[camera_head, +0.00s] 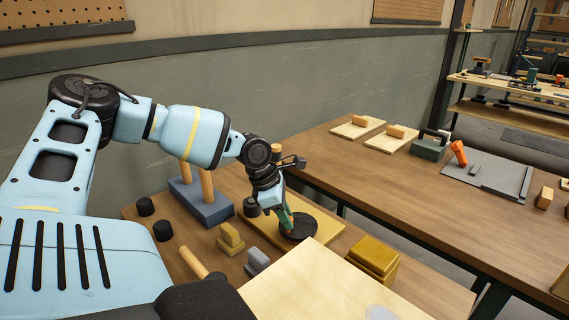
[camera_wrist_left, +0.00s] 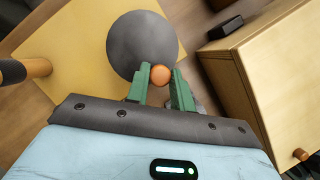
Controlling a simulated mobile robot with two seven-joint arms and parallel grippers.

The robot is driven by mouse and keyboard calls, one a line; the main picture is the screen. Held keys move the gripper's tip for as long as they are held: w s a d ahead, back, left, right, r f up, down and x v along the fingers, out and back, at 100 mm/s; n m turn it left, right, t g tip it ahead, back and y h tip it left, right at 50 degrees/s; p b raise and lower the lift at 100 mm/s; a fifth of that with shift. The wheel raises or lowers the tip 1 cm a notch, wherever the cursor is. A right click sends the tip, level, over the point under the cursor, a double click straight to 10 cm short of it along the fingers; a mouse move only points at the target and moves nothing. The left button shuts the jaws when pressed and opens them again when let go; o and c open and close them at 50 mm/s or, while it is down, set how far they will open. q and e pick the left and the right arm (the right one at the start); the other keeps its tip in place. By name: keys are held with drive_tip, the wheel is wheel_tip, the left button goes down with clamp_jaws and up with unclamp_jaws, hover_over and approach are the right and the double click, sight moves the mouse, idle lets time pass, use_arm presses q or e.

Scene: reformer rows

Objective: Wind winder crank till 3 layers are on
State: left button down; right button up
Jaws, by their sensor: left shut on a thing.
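The winder crank shows as a dark round disc (camera_head: 299,229) with an orange knob, on a yellow board (camera_head: 326,231). In the left wrist view the disc (camera_wrist_left: 138,42) lies just beyond my fingers, and the orange knob (camera_wrist_left: 160,75) sits between the green fingertips. My left gripper (camera_head: 287,218) reaches down over the disc and is shut on the knob; the gripper also shows in the left wrist view (camera_wrist_left: 160,84). A wooden cylinder with a dark end (camera_wrist_left: 38,68) stands at the left there. I cannot make out any wound layers. My right gripper is not in view.
A blue block with wooden posts (camera_head: 207,211) stands behind left of the crank. A yellow block (camera_head: 373,258) and a pale wooden box top (camera_head: 318,286) are close on the right and front. Small blocks (camera_head: 230,240) stand nearby. A second table (camera_head: 430,188) extends right.

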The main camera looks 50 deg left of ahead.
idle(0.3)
use_arm(q)
drive_tip(key=c, duration=1.2)
unclamp_jaws()
drive_tip(key=shift+c, duration=0.2)
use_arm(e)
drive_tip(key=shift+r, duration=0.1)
use_arm(q)
drive_tip(key=shift+a+r, duration=0.1)
drive_tip(key=shift+r, duration=0.45)
drive_tip(key=p+v, duration=0.2)
drive_tip(key=v, duration=0.4)
drive_tip(key=shift+s+r+p, duration=0.3)
drive_tip(key=shift+p, duration=0.05)
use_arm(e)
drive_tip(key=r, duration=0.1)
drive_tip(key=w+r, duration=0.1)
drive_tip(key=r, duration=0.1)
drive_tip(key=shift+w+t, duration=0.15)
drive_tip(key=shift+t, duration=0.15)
use_arm(q)
drive_tip(key=shift+a, duration=0.15)
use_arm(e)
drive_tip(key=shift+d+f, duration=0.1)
